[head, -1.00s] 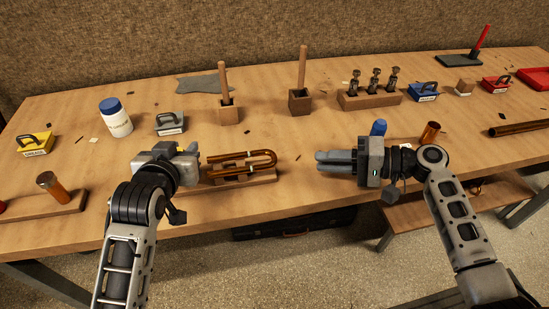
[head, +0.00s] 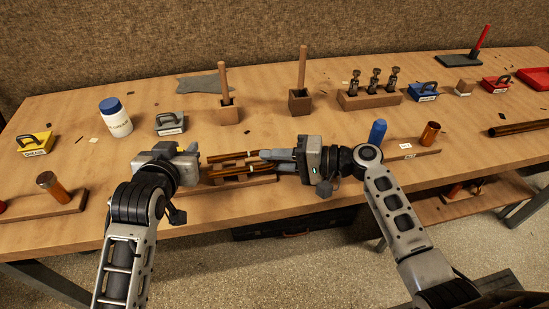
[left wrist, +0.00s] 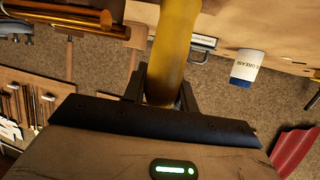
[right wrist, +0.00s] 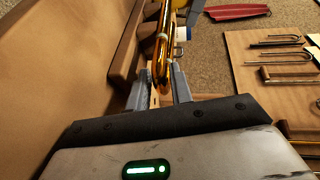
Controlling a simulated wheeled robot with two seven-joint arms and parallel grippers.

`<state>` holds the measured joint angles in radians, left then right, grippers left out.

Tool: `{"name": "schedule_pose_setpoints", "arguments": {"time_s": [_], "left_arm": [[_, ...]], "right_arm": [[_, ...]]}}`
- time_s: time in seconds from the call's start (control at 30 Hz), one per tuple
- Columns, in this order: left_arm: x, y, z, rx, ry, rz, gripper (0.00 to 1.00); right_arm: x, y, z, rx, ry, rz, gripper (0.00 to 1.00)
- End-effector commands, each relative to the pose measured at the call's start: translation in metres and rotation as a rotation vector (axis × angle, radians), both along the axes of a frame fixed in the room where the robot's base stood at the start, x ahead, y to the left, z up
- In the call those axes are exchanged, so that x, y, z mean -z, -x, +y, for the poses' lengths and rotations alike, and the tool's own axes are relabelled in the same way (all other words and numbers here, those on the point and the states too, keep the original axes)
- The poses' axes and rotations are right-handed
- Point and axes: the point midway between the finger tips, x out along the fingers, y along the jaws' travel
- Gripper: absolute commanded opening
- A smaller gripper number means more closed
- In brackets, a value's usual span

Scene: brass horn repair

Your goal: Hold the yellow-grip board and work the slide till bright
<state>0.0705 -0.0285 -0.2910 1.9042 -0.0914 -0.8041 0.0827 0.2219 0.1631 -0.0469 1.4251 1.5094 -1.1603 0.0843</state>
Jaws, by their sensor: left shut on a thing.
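The slide, a copper-brown U-shaped tube (head: 226,157), lies along a wooden board (head: 258,181) near the front of the bench. My left gripper (head: 196,163) is at the board's left end. In the left wrist view it is shut on a yellow grip (left wrist: 174,50), which my gripper hides in the head view. My right gripper (head: 266,157) is at the slide's right end and covers its bend in the head view. In the right wrist view its fingers stand apart on either side of the slide's bend (right wrist: 162,75), with narrow gaps showing.
Behind the board stand a white bottle with a blue cap (head: 116,118), a grey handled block (head: 170,123) and two wooden holders with upright sticks (head: 229,112). A yellow handled block (head: 35,143) is at left. A blue-topped piece (head: 377,132) stands close behind my right arm.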

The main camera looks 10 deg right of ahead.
Motion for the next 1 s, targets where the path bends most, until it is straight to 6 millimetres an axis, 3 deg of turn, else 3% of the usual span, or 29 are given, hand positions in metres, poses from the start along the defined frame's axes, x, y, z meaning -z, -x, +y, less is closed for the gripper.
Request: {"name": "schedule_pose_setpoints", "arguments": {"time_s": [0.17,0.27,0.5,0.77,1.0], "left_arm": [[0.0,0.0,0.0,0.0,0.001,0.0,0.06],[0.0,0.0,0.0,0.0,0.001,0.0,0.06],[0.0,0.0,0.0,0.0,0.001,0.0,0.06],[0.0,0.0,0.0,-0.001,0.001,0.0,0.06],[0.0,0.0,0.001,-0.002,0.0,0.0,0.06]], "right_arm": [[0.0,0.0,0.0,0.0,0.0,0.0,0.22],[0.0,0.0,0.0,0.0,0.0,0.0,0.0],[0.0,0.0,-0.004,0.001,0.001,0.001,0.0],[0.0,0.0,-0.037,0.003,0.003,0.001,0.0],[0.0,0.0,-0.037,0.003,0.001,0.0,0.0]]}}
